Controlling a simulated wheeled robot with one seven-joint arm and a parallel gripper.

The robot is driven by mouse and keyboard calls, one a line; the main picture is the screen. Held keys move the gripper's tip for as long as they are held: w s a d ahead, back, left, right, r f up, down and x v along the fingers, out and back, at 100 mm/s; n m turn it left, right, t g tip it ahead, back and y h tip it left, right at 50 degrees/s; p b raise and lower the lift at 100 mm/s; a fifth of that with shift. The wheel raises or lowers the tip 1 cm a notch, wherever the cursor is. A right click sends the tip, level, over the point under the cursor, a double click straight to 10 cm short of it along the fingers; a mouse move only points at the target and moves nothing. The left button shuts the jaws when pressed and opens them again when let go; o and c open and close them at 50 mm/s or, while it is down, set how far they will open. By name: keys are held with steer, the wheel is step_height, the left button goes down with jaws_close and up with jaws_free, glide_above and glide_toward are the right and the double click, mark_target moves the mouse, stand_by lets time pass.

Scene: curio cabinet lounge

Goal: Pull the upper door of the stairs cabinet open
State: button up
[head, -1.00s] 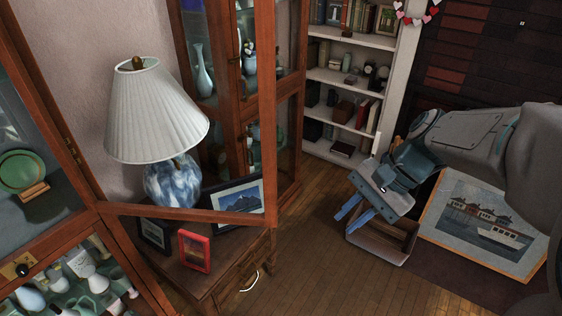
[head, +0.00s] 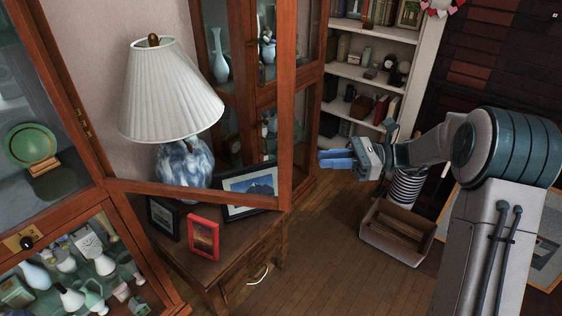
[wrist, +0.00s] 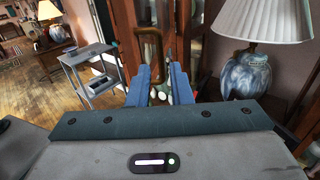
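A brown wooden cabinet (head: 60,210) with glass panes stands at the left in the head view. Its upper glass door (head: 200,203) is swung out, with the lamp visible through the pane. Brass hinges (head: 83,122) show at the door's left side. My gripper (head: 322,159) is just right of the door's free edge, blue fingers pointing left. In the wrist view the two fingers (wrist: 157,88) are apart, and a brass loop handle (wrist: 151,46) stands upright ahead between them. I cannot tell whether they touch it. The handle is hidden in the head view.
A lamp (head: 170,95) and picture frames (head: 203,238) stand on a low wooden chest (head: 215,270) by the door. A second glass cabinet (head: 255,95) and a white bookcase (head: 360,75) are behind. An open box (head: 397,232) sits on the floor. Wood floor (head: 330,270) is clear in front.

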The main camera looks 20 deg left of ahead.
mark_target(280, 161)
steer(key=p+x, duration=0.1)
steer(key=x, duration=1.1)
steer(key=shift+d, duration=0.1)
jaws_close()
